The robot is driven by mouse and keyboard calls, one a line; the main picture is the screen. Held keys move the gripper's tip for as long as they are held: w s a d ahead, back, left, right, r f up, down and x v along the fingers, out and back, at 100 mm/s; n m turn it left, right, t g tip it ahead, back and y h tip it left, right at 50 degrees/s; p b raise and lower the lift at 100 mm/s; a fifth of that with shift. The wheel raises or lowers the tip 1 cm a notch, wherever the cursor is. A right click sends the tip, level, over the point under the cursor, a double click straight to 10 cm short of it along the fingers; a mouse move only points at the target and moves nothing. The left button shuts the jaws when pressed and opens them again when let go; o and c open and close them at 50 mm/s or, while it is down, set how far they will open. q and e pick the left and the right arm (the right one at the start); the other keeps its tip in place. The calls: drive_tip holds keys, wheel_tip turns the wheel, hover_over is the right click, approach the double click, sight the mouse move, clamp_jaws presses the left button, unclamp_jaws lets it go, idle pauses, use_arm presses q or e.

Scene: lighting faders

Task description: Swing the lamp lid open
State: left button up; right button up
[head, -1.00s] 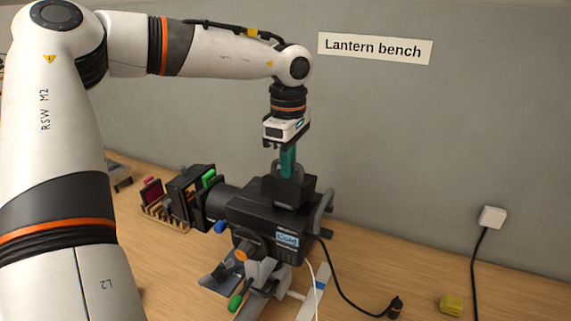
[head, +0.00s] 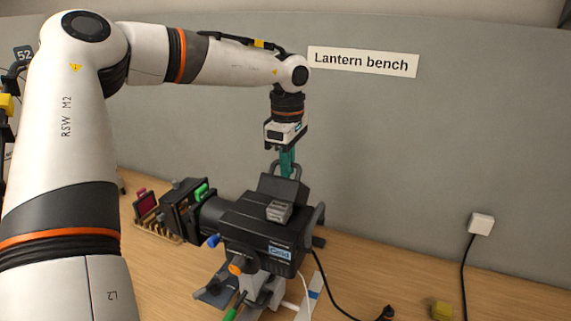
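The black lantern (head: 243,222) stands on the bench with its blue "Cold" label facing me. Its lamp lid (head: 283,189) is tilted up at the back of the housing, and a grey block (head: 279,211) shows on top in front of it. A grey loop handle (head: 271,170) sits on the lid. My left gripper (head: 288,164) points down from above with its teal fingers close together at this handle and looks shut on it. The fingertips are partly hidden by the handle and lid. My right gripper is out of view.
A black cable runs from the lantern to a plug (head: 387,312). The bench right of the lantern is mostly clear.

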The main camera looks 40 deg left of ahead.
use_arm(q)
drive_tip(key=shift+w+a+r, duration=0.1)
drive_tip(key=shift+w+a, duration=0.05)
drive_tip(key=shift+w, duration=0.3)
drive_tip(key=shift+w+a+p, duration=0.2)
drive_tip(key=shift+w+p, duration=0.15)
drive_tip(key=shift+w, duration=0.25)
drive_tip(key=shift+w+a+p, duration=0.15)
drive_tip(key=shift+w+p, duration=0.15)
drive_tip(key=shift+w, duration=0.25)
drive_tip(key=w, duration=0.1)
drive_tip(key=w+f, duration=0.1)
drive_tip(key=w+a+f, duration=0.1)
drive_tip(key=shift+w+a+p, duration=0.1)
drive_tip(key=shift+w+p, duration=0.25)
drive_tip(key=shift+w, duration=0.05)
drive_tip(key=o, duration=1.8)
drive_tip(key=shift+o, duration=0.2)
drive_tip(key=shift+f, duration=0.15)
